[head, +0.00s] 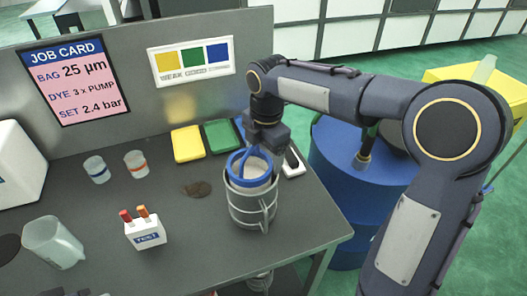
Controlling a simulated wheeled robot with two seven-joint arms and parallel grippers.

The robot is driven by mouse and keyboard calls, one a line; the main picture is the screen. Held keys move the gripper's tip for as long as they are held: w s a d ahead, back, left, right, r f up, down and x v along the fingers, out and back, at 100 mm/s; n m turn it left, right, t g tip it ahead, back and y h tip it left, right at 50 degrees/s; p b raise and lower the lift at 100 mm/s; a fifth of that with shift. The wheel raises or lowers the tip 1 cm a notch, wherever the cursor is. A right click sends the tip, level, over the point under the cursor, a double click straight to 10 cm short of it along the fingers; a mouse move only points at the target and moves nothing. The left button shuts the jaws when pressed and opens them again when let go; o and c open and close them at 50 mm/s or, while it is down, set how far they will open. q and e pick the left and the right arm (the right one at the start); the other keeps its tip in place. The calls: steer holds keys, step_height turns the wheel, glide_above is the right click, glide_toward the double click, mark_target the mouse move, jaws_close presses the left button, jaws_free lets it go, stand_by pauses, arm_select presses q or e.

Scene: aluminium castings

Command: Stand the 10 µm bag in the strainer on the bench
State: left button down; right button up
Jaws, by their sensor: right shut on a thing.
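A pale bag with a blue ring (236,158) stands upright in the mouth of the grey metal strainer (252,210) on the bench. Its ring shows at or just above the strainer's rim; how deep the bag sits is hidden. My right gripper (265,150) is above the strainer, pointing down, shut on the bag at its ring. No micron marking is readable on the bag. Dark parts at the bottom left edge look like my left gripper (75,292), mostly out of frame; its jaws cannot be made out.
The job card (70,80) reads bag 25 µm. A colour chart (191,61) hangs beside it. Yellow (187,144) and green (221,135) pads lie behind the strainer. Two cups (136,164), a test box (146,232) and a jug (53,243) stand left. A blue drum (335,165) is right.

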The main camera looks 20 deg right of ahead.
steer(key=shift+f, duration=0.1)
steer(key=o, duration=2)
step_height(320, 180, up, 11)
steer(key=s+d+f+m+t+y, duration=0.2)
steer(key=s+d+m, duration=0.4)
steer(key=s+m, duration=0.45)
steer(key=s+a+f+m+t+y, duration=0.1)
steer(key=s+a+f+m+t, duration=0.1)
steer(key=s+f+m, duration=0.8)
steer(key=s+m+t, duration=0.1)
steer(key=s+m, duration=0.2)
steer(key=shift+m+p, duration=0.35)
steer(key=shift+p, duration=0.05)
